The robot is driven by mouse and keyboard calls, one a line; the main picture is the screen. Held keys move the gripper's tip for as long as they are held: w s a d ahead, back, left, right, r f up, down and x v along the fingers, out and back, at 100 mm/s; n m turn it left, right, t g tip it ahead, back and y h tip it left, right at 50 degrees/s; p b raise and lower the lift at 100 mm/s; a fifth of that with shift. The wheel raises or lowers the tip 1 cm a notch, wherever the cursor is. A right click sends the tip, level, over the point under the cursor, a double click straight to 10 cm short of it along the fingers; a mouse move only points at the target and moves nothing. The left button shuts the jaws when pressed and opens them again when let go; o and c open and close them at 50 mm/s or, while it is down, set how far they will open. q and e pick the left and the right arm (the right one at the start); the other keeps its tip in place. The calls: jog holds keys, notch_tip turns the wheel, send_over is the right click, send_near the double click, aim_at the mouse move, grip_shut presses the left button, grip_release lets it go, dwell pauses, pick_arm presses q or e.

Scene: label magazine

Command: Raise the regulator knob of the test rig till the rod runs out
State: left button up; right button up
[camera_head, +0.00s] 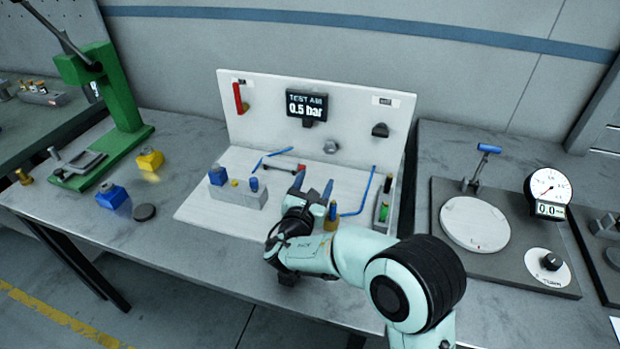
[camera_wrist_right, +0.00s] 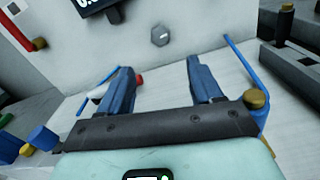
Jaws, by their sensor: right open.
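The test rig is a white upright panel (camera_head: 270,110) on a white base plate. Its dark display (camera_head: 307,104) reads "TEST AIR 0.5 bar". A grey faceted knob (camera_head: 331,147) sits on the panel below and right of the display; it also shows in the right wrist view (camera_wrist_right: 160,36). A black knob (camera_head: 380,130) sits farther right; which one is the regulator I cannot tell. My right gripper (camera_head: 314,184) is open and empty over the base plate, its blue fingers pointing toward the panel, apart from the grey knob. My left gripper is out of view.
Blue tubes (camera_head: 358,200) and a grey block (camera_head: 238,197) with blue and yellow parts lie around the gripper. A red lever (camera_head: 239,97) is on the panel's left. A green press (camera_head: 118,100) stands left; a dial gauge (camera_head: 548,188) stands right.

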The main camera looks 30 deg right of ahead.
jog(key=w+d+r+m+p, duration=0.4)
jog(key=d+r+m+p, duration=0.15)
jog(key=r+p, duration=0.25)
send_near(329, 150)
jog(key=shift+m+b+x, duration=0.25)
jog(key=shift+b+x, duration=0.15)
jog(key=shift+x, duration=0.35)
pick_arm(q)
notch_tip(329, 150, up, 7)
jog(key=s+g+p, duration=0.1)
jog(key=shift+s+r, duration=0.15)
pick_arm(e)
jog(key=x, duration=0.7)
jog(key=shift+w+d, duration=0.15)
jog(key=shift+d, duration=0.1)
jog(key=shift+c, duration=0.4)
